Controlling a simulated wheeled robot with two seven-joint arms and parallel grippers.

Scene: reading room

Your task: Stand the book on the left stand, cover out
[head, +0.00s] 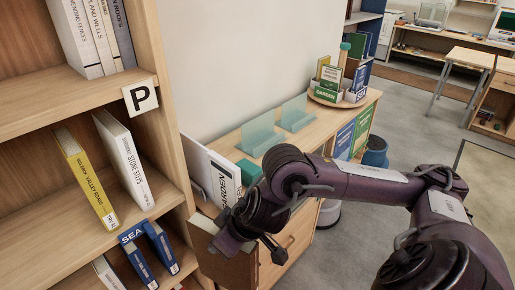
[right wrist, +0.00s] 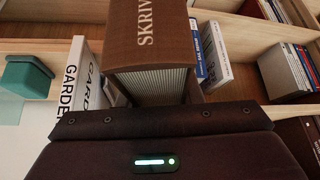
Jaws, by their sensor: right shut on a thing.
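A thick brown book (head: 228,266) is at my right gripper (head: 236,240), in front of the low cabinet's near end. In the right wrist view the brown book (right wrist: 150,40) shows its lettered spine, reading "SKRIV", and its page edges. My right gripper is shut on it; the fingertips are largely hidden. The left stand (head: 259,137) is a clear teal book stand on the cabinet top and is empty. The right stand (head: 295,113), of the same kind, stands farther back and is empty. My left gripper is not in view.
A tall bookcase with a "P" sign (head: 140,97) is on the left. White "GARDEN" books (head: 215,178) and a teal block (head: 249,172) are at the cabinet's near end. A round tray (head: 326,98) with labelled boxes is at its far end.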

